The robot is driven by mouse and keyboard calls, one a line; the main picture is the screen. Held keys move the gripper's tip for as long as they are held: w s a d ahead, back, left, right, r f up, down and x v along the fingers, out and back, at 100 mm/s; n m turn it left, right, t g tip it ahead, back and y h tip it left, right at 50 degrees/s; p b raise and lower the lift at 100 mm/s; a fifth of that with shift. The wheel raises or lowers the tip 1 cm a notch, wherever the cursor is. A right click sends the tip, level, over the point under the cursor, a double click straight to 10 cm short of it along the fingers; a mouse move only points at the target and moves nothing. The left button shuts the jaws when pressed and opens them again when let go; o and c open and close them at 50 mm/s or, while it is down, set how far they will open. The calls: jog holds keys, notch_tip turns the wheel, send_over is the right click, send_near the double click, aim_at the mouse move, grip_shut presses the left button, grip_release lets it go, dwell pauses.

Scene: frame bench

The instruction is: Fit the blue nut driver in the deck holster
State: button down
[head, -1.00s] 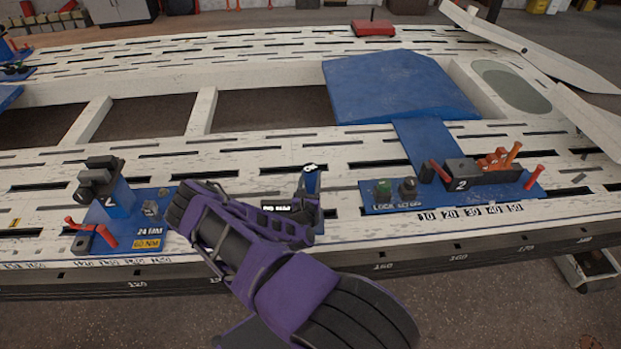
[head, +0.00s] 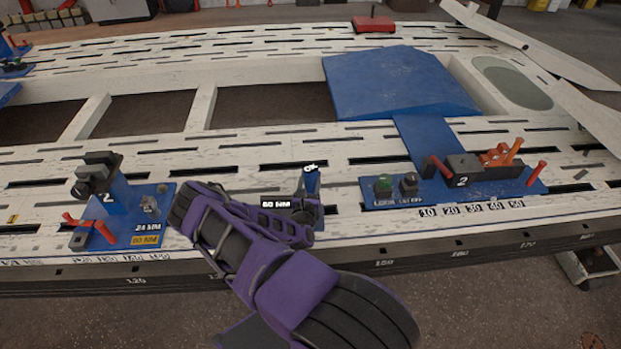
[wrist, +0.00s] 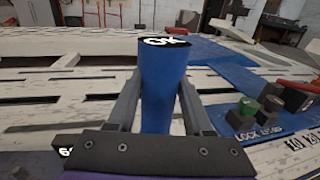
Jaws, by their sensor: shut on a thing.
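The blue nut driver shows in the wrist view as an upright blue cylinder (wrist: 163,90) with a black top marked in white. In the head view its top part (head: 312,183) is small and stands near the bench's front edge. My gripper (wrist: 160,112) has one finger on each side of the cylinder and is shut on it. In the head view my gripper (head: 306,190) is partly covered by my purple arm. The driver's lower end is hidden, so I cannot tell whether it sits in the holster. A black label reading 60 MM (head: 283,203) is beside the driver.
A blue station with a clamp (head: 118,205) and red handles stands to the left. Another blue plate (head: 455,190) with green and black knobs and orange-red handles lies to the right. A large blue panel (head: 395,85) is behind. White slotted deck lies between them.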

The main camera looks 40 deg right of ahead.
jog(key=shift+f+b, duration=0.6)
jog(key=shift+f, duration=0.3)
jog(key=shift+c, duration=2.1)
grip_release()
jog(key=shift+o, duration=1)
jog(key=shift+f, duration=0.1)
jog(key=shift+s+a, duration=0.1)
jog(key=p+v, duration=0.2)
jog(key=v, duration=1.5)
jog(key=shift+a, duration=0.15)
